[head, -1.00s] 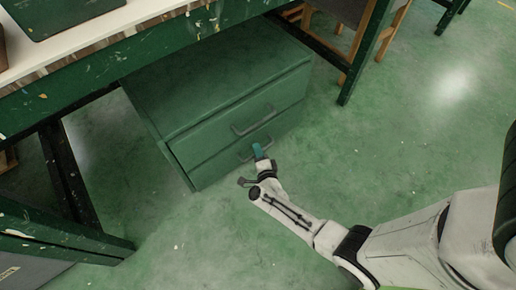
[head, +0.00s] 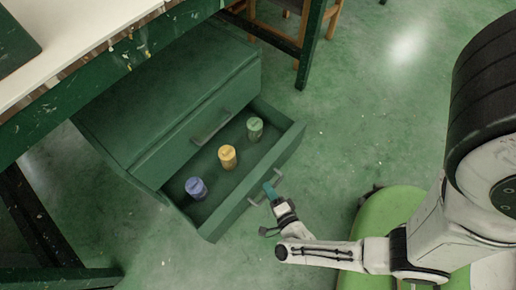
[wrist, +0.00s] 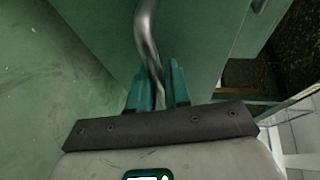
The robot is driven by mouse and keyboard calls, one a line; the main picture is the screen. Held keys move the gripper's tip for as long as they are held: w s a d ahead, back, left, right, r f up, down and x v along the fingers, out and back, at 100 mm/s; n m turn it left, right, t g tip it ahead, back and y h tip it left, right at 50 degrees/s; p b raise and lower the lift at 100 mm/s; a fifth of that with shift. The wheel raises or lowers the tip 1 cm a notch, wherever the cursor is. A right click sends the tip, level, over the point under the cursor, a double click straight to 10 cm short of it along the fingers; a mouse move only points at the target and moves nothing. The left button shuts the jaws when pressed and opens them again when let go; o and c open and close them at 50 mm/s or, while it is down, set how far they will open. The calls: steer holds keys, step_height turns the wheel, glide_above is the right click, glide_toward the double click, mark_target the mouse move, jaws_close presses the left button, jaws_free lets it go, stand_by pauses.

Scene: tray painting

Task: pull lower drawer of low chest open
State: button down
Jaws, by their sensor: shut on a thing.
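The low green chest (head: 165,90) stands on the floor under the painted table. Its lower drawer (head: 245,203) is pulled well out, and its inside shows. Three jars stand upright in it: a blue one (head: 196,188), a yellow one (head: 227,157) and a green one (head: 255,128). The upper drawer is shut, with its metal handle (head: 211,126) on the front. My gripper (head: 271,190) is at the lower drawer's front, shut on its handle (head: 278,175). In the wrist view the bar of the handle (wrist: 147,35) runs between the teal fingers (wrist: 160,88).
The white-topped table (head: 75,35) with a paint-spattered green frame stands over the back of the chest. A table leg (head: 312,45) and a wooden stool (head: 275,38) are behind it. The green floor (head: 370,110) to the right is clear.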

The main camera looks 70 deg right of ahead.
steer(key=shift+s+a, duration=0.15)
steer(key=shift+s, duration=0.4)
steer(key=shift+s+a, duration=0.15)
steer(key=shift+s, duration=0.35)
steer(key=c, duration=1.4)
jaws_free()
steer(key=shift+c, duration=0.2)
